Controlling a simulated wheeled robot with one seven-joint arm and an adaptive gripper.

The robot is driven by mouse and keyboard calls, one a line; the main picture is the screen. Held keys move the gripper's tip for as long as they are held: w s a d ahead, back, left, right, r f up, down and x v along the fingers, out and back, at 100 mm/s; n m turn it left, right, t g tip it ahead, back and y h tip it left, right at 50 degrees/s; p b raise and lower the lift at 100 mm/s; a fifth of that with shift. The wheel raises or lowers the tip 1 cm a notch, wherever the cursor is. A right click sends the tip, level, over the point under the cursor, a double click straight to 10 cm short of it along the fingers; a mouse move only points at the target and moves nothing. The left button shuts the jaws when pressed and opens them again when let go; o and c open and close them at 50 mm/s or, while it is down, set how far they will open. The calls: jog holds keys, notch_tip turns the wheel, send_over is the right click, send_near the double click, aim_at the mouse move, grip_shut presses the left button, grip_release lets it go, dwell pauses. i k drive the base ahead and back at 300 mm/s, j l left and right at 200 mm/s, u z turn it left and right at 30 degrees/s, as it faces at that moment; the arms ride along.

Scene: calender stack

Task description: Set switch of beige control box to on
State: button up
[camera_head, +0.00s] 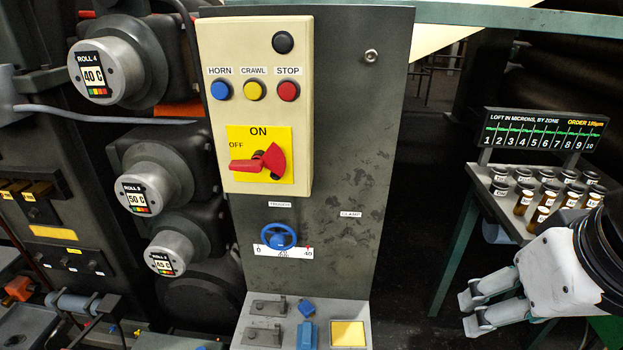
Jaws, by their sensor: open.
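The beige control box (304,105) is mounted on the grey panel, left of the picture's middle. Its switch is a red rotary handle (262,161) on a yellow plate (259,184). ON is printed at the top of the plate and OFF at its left. The handle's long arm points left, just below the OFF label. My gripper (470,314) is at the lower right, well right of and below the box. Its fingers point left, are open, and hold nothing visible. It touches neither the box nor the switch.
The box also carries a black knob (283,42) and blue (221,90), yellow (254,90) and red (288,91) buttons. A blue handwheel (278,236) is below it. A green-framed table (455,240) with small bottles stands at right. Dark open space lies between panel and table.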

aim_at(274, 158)
jog(key=k+j+u, duration=0.15)
jog(key=u, duration=0.2)
jog(key=k+j+u, duration=0.2)
jog(key=u, duration=0.15)
jog(key=k+j+u, duration=0.2)
jog(key=u, duration=0.15)
jog(key=j, duration=0.1)
